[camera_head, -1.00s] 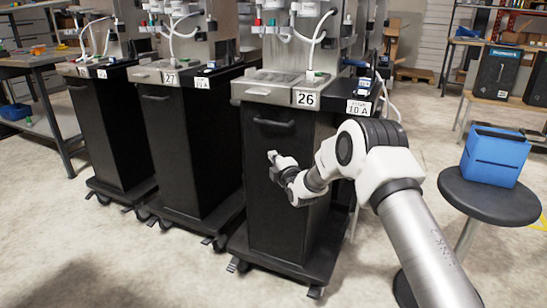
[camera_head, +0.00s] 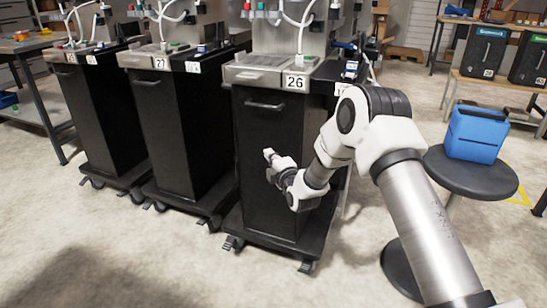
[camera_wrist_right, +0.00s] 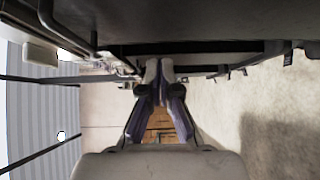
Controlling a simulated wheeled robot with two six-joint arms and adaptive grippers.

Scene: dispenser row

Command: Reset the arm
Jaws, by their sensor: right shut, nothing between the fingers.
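My right arm comes in from the lower right in the head view. Its gripper (camera_head: 268,155) is in front of the black cabinet of dispenser 26 (camera_head: 262,190), below its handle. I cannot tell whether it touches the cabinet. In the right wrist view the gripper's fingers (camera_wrist_right: 159,68) are together at the tips, with nothing between them. A dark surface (camera_wrist_right: 200,25) spans the top of that view. My left gripper is not in view.
Dispenser 27 (camera_head: 180,130) and another dispenser (camera_head: 98,115) stand in a row to the left on wheeled bases. A blue container (camera_head: 476,134) sits on a black round stool (camera_head: 490,183) at right. The floor (camera_head: 130,260) in front is clear.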

